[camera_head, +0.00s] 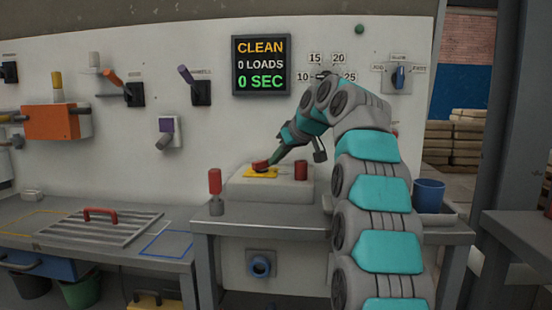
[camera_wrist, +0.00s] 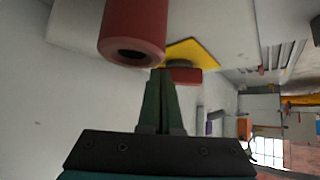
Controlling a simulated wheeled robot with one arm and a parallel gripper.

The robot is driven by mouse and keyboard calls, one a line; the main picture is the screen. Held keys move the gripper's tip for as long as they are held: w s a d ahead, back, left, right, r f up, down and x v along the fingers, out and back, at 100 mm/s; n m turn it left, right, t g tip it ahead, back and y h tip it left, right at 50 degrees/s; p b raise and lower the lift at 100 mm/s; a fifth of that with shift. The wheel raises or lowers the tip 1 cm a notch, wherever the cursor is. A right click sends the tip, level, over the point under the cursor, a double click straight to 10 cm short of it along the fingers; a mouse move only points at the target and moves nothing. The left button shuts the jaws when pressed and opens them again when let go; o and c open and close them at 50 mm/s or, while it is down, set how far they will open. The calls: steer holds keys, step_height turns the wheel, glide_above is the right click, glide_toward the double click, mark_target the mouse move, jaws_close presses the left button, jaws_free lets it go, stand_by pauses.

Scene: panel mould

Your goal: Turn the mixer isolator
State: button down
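A red handle (camera_head: 260,166) on a yellow plate (camera_head: 262,173) looks like the mixer isolator, though I read no label naming it. It sits on top of a pale grey box (camera_head: 240,187) on the bench. In the wrist view the red handle (camera_wrist: 186,75) and yellow plate (camera_wrist: 196,52) show just beyond my fingertips. My gripper (camera_head: 271,159) reaches down from the right to the handle. In the wrist view its green fingers (camera_wrist: 161,72) lie together, shut. The tips overlap the handle's near end; I cannot tell whether they touch or grip it.
A red cylinder (camera_head: 301,170) stands right of the plate, very close to my fingers in the wrist view (camera_wrist: 133,30). A red-topped post (camera_head: 215,184) is left of the box. A blue knob (camera_head: 398,77) and levers are on the wall. A blue cup (camera_head: 428,196) stands at right.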

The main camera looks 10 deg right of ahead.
steer(key=shift+w, duration=0.15)
steer(key=shift+w+d+p, duration=0.15)
steer(key=shift+w+p, duration=0.75)
steer(key=shift+p, duration=0.1)
